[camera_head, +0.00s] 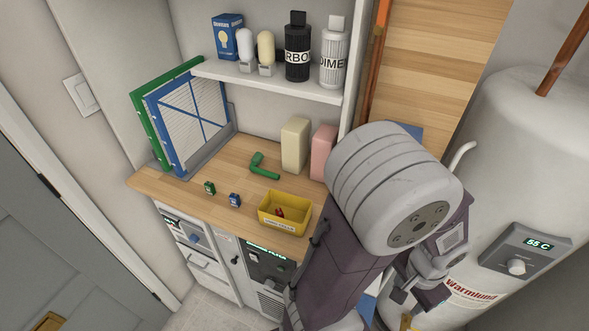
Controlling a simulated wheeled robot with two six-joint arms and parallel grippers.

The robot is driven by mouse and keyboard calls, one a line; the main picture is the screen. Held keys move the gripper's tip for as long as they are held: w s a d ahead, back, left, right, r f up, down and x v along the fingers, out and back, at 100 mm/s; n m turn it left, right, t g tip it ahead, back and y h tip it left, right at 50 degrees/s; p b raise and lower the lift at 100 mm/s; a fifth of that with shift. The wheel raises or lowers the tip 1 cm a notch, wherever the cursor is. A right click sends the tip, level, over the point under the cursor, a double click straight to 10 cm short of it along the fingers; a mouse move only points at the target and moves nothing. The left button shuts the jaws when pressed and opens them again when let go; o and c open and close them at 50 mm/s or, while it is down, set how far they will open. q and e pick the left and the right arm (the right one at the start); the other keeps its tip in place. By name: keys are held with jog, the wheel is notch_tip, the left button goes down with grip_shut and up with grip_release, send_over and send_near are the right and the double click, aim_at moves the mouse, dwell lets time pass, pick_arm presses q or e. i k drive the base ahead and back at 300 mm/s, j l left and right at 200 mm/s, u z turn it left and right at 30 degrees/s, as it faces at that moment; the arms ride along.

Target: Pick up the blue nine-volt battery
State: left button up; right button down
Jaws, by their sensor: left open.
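The blue nine-volt battery (235,200) stands on the wooden worktop near its front edge, left of a yellow bin. A similar green battery (209,188) stands just left of it and a little farther back. My left gripper (418,286) is at the lower right, beyond the worktop and well apart from the batteries. It is open, partly hidden by my own arm, and its fingertips are hard to make out. My right gripper is not in view.
The yellow bin (284,223) holds a small red item. A green angled part (264,165), a cream block (295,146) and a pink block (322,152) are on the worktop (172,190). Framed filters lean at left. A shelf (266,83) hangs above; a white tank (520,170) stands right.

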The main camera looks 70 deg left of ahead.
aim_at(234, 200)
jog(key=k+l+u, duration=0.1)
jog(key=u, duration=2.9)
jog(key=i+j+u, duration=0.1)
jog(key=j+u, duration=0.25)
jog(key=i+j+u, duration=0.2)
jog(key=j+u, duration=0.15)
